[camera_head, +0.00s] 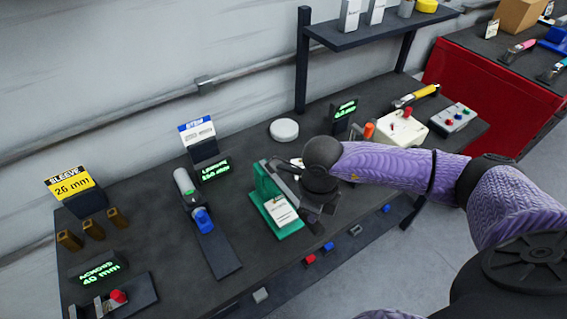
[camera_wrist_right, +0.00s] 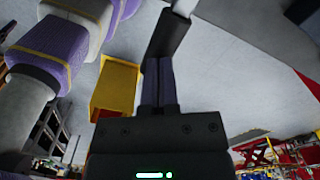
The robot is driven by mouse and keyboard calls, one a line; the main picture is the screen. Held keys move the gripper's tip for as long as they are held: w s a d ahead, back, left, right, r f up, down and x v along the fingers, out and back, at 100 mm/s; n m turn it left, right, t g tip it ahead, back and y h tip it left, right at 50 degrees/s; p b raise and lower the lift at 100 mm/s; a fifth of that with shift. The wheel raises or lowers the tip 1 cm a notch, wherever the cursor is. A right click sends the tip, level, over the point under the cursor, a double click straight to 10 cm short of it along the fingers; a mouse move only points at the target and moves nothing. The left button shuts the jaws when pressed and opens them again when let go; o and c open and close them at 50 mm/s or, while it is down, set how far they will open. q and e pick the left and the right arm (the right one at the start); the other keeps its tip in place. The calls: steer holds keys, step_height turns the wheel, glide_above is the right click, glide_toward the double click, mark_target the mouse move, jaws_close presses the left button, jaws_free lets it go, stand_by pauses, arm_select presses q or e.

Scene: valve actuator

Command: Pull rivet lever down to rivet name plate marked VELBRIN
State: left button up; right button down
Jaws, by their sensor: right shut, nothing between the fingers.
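A green riveting press (camera_head: 262,188) stands on the dark bench in the head view. A white plate or card (camera_head: 281,210) with small print lies on its green base; I cannot read the name VELBRIN on it. My right gripper (camera_head: 314,218) is over the right side of the press, and my wrist hides part of it. In the right wrist view its fingers (camera_wrist_right: 160,82) are shut with nothing between them. A dark grip on a pale rod, apparently the lever (camera_wrist_right: 169,34), shows just past the fingertips; whether they touch I cannot tell. My left gripper is not in view.
Left of the press are a blue-capped cylinder fixture (camera_head: 203,218), a green-lit display (camera_head: 214,171) and a SLEEVE 26 mm sign (camera_head: 70,185). A round white disc (camera_head: 284,130) lies behind. A switch box (camera_head: 452,119) is right. A shelf (camera_head: 370,36) overhangs the back.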

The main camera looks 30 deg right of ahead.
steer(key=shift+f+b, duration=0.3)
steer(key=shift+f, duration=0.15)
steer(key=shift+w+r+p, duration=0.2)
steer(key=shift+r+p, duration=0.2)
steer(key=shift+r, duration=0.25)
steer(key=shift+w+r+p, duration=0.15)
steer(key=shift+r+p, duration=0.25)
steer(key=shift+r, duration=0.2)
steer(key=w+r+p, duration=0.4)
steer(key=r+p, duration=0.2)
steer(key=r, duration=0.6)
steer(key=shift+w+a, duration=0.2)
steer(key=shift+w, duration=0.2)
steer(key=shift+r, duration=0.1)
step_height(320, 180, up, 5)
steer(key=p, duration=0.4)
